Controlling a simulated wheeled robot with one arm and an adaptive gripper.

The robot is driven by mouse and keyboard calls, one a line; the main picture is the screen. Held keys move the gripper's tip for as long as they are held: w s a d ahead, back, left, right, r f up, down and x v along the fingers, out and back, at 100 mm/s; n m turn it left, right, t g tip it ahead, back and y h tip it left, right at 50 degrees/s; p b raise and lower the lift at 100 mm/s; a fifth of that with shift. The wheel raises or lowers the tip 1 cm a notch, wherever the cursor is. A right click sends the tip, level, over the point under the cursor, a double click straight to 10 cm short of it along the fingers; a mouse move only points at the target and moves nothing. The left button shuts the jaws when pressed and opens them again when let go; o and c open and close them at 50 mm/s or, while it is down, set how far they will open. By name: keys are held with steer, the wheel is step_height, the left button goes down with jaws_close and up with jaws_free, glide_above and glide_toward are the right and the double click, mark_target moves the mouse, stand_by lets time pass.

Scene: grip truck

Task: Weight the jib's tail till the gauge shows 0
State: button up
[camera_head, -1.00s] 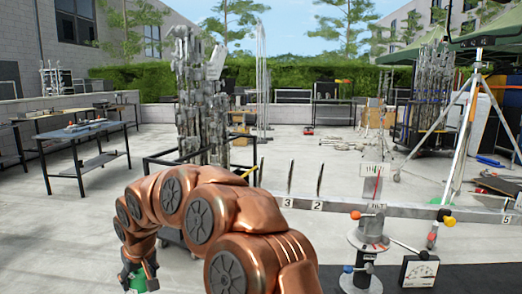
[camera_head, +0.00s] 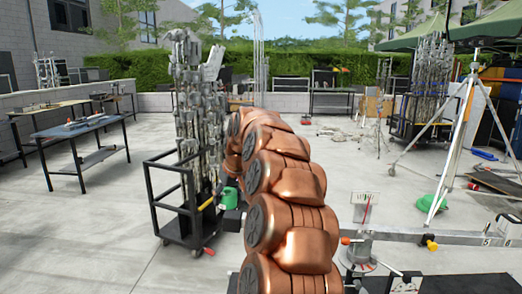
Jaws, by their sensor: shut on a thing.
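My gripper (camera_head: 229,183) is at the far end of my copper arm, partly hidden by it. It is shut on a green object (camera_head: 228,198), held near the cart. The grey jib beam (camera_head: 462,239) runs right from a metal pivot stand (camera_head: 362,252); numbers mark its right end. Its tail, left of the stand, is hidden behind my arm. The white tilt gauge (camera_head: 366,208) stands above the pivot with a red needle; its reading is too small to tell. A dial meter (camera_head: 405,284) shows partly at the bottom edge.
A black wheeled cart (camera_head: 166,233) loaded with grey metal stands is just left of my gripper. A yellow rod (camera_head: 207,203) and a dark block (camera_head: 232,221) are beside it. A tripod (camera_head: 458,140) stands right, a green item (camera_head: 432,203) at its foot. Floor at front left is clear.

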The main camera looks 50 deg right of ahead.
steer(key=s+d+r+p, duration=0.1)
steer(key=d+r, duration=0.2)
steer(key=s+d+r+p, duration=0.2)
steer(key=d+r, duration=0.1)
steer(key=s+d+r+p, duration=0.2)
steer(key=d+r, duration=0.1)
steer(key=r, duration=0.1)
steer(key=shift+s+d, duration=0.1)
steer(key=shift+s, duration=0.1)
steer(key=shift+f, duration=0.15)
steer(key=shift+f, duration=0.1)
steer(key=shift+w+f+b, duration=0.15)
steer(key=shift+f+b, duration=0.75)
steer(key=shift+f, duration=1.8)
steer(key=shift+w+a+f+b, duration=0.15)
steer(key=shift+f+b, duration=1.15)
steer(key=shift+f, duration=0.9)
steer(key=shift+w+a+f+b, duration=0.15)
steer(key=shift+f+b, duration=1.15)
steer(key=shift+f, duration=0.9)
steer(key=shift+s+a+f+b, duration=0.1)
steer(key=shift+a+f+b, duration=0.1)
steer(key=shift+f+b, duration=0.45)
steer(key=shift+f, duration=0.3)
jaws_close()
